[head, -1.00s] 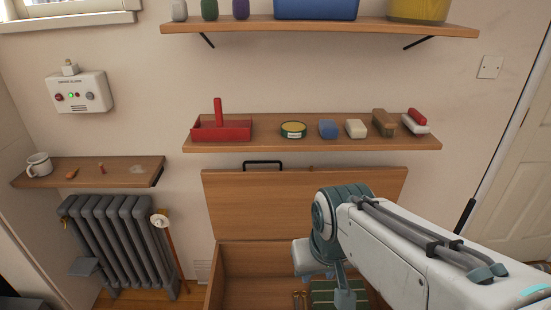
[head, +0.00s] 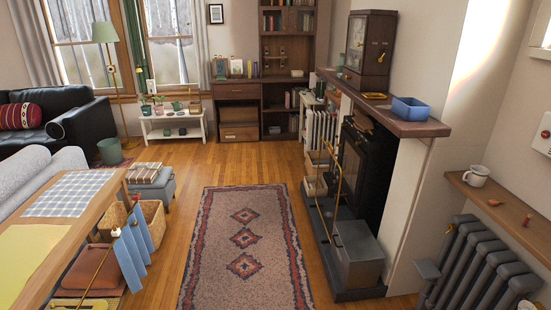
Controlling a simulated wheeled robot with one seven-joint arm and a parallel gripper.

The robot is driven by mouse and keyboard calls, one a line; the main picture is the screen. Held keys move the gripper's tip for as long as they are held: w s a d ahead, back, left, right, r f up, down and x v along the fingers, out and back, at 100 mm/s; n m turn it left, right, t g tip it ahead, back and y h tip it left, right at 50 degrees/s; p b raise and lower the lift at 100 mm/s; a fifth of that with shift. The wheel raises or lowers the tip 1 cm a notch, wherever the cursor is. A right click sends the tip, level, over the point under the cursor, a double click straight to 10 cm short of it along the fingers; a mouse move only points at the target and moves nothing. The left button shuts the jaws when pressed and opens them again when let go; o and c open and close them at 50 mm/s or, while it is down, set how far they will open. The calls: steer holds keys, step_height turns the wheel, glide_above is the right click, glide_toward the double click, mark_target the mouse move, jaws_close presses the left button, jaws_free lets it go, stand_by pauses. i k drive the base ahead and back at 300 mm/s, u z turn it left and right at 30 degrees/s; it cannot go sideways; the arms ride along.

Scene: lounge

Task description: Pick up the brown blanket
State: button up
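A folded brown-and-pale patterned cloth (head: 144,172), which looks like the brown blanket, lies on a grey-blue footstool (head: 155,192) at the left middle of the head view. It is small in the picture, so its folds are hard to make out. A reddish-brown item (head: 96,268) sits under the long wooden table at the lower left; I cannot tell what it is. My gripper and arm are not in view.
A wicker basket (head: 150,218) stands in front of the footstool, beside the long wooden table (head: 50,262). A patterned rug (head: 220,245) covers the middle floor. The fireplace hearth with a grey metal box (head: 358,252) and a radiator (head: 470,262) line the right.

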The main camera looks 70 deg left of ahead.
mark_target(139, 173)
steer(key=u, duration=3)
steer(key=i, duration=1.9)
steer(key=z, duration=0.45)
steer(key=i, duration=3.15)
steer(key=u, duration=1)
steer(key=i, duration=1.4)
steer(key=u, duration=0.85)
